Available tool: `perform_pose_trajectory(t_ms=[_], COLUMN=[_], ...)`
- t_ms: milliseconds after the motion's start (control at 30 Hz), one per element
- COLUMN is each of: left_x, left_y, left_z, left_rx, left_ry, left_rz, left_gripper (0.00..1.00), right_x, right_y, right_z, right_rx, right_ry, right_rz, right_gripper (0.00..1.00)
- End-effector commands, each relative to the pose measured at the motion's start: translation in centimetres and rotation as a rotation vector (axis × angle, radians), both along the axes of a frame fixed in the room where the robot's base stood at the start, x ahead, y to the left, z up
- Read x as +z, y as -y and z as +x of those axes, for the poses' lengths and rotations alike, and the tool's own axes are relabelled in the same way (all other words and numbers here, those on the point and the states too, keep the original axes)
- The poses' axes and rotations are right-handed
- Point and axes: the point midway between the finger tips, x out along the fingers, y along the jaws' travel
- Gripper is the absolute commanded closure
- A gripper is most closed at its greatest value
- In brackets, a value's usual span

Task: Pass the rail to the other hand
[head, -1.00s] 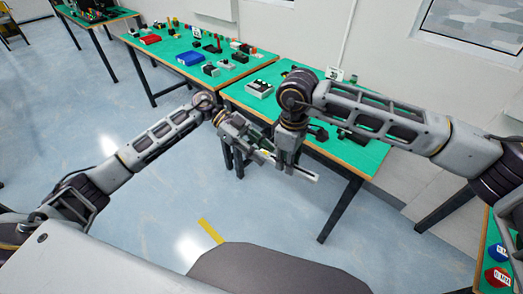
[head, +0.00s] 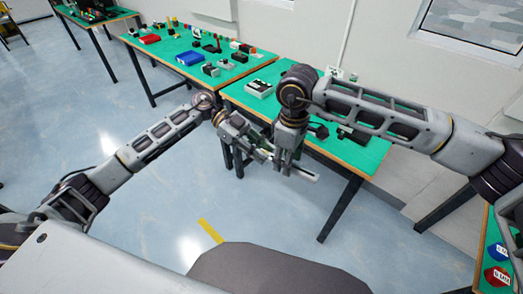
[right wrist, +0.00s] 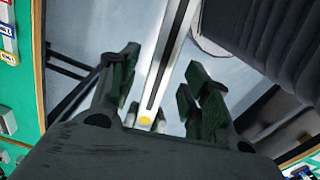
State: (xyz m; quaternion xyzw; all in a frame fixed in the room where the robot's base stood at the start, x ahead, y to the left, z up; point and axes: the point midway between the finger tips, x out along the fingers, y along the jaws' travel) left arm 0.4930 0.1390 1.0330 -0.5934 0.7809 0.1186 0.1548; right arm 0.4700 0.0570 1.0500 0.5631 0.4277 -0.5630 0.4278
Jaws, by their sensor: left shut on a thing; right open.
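The rail (head: 305,174) is a thin pale bar with a dark slot along it, held out over the floor in front of the table. My left gripper (head: 266,153) is shut on it, and the rail's far end sticks out to the right. My right gripper (head: 287,162) points down over the rail, close to the left gripper's fingers. In the right wrist view the rail (right wrist: 167,62) runs between the spread fingers of my right gripper (right wrist: 160,88), with a yellow spot near its lower end. Whether a finger touches it cannot be told.
A green-topped table (head: 362,160) with small parts stands just behind the grippers. Another green table (head: 160,62) with a blue box (head: 189,58) is further back left. Red and blue pieces lie on a table at the lower right.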

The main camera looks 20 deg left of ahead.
Motion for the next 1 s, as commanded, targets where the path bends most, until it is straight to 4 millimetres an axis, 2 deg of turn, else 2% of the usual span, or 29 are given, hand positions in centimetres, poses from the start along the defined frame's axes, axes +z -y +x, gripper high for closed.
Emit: perform_pose_trajectory(t_ms=[700,1000], left_x=[0.1,0.1], left_y=[0.0,0.0], left_z=[0.0,0.0], left_rx=[0.0,0.0], left_ry=[0.001,0.001], left_rz=[-0.001,-0.001], left_gripper=[1.0,1.0], right_x=[9.5,11.2], right_y=[0.0,0.0], right_z=[0.1,0.0], right_rx=[0.0,0.0], right_ry=[0.001,-0.001], right_rz=[0.0,-0.001], right_gripper=[0.52,0.52])
